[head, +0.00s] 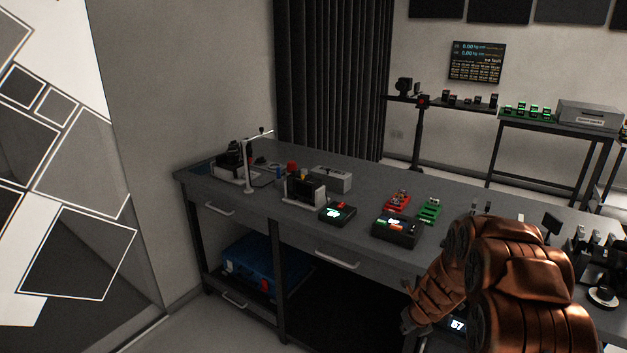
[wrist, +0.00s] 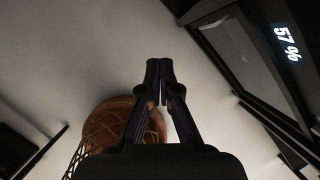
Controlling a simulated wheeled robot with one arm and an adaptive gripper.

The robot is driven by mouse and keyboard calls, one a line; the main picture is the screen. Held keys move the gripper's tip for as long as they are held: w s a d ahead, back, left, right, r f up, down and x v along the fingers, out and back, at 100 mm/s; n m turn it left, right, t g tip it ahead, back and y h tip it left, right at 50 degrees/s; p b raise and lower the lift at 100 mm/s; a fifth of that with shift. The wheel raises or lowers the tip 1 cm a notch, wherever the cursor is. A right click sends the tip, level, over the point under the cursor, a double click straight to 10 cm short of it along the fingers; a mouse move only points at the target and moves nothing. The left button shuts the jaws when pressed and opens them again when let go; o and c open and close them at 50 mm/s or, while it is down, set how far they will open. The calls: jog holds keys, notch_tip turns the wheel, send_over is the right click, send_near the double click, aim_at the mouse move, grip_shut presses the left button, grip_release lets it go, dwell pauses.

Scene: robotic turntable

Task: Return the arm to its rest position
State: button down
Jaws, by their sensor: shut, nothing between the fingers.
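My arm, in copper-brown segments, is folded at the lower right of the head view, in front of the workbench (head: 300,216). My gripper (wrist: 159,64) shows in the wrist view with its two dark fingers together and nothing between them. It points over the pale floor, apart from any object. In the head view only a small dark part near the arm's lower end shows, and the fingertips cannot be made out.
A display reading 57 % (wrist: 287,42) is close at the upper right of the wrist view. A blue case (head: 250,268) sits on the lower shelf.

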jog(key=s+a+r+n+g+y, duration=0.2)
jog(key=s+a+r+n, duration=1)
jog(key=s+r+n, duration=0.4)
jog(key=s+d+r+n+g+h, duration=0.1)
jog(key=s+r+n, duration=0.2)
jog(key=s, duration=0.6)
jog(key=s+r+n+g, duration=0.1)
jog(key=s+r+n, duration=0.2)
jog(key=s+n, duration=0.5)
jog(key=s+d+r+n+g+h, duration=0.1)
jog(key=s+r+n+g, duration=0.1)
jog(key=s+n, duration=0.4)
jog(key=s+r, duration=0.1)
jog(key=s, duration=0.3)
jog(key=shift+d+r+h, duration=0.3)
jog(key=shift+d, duration=0.05)
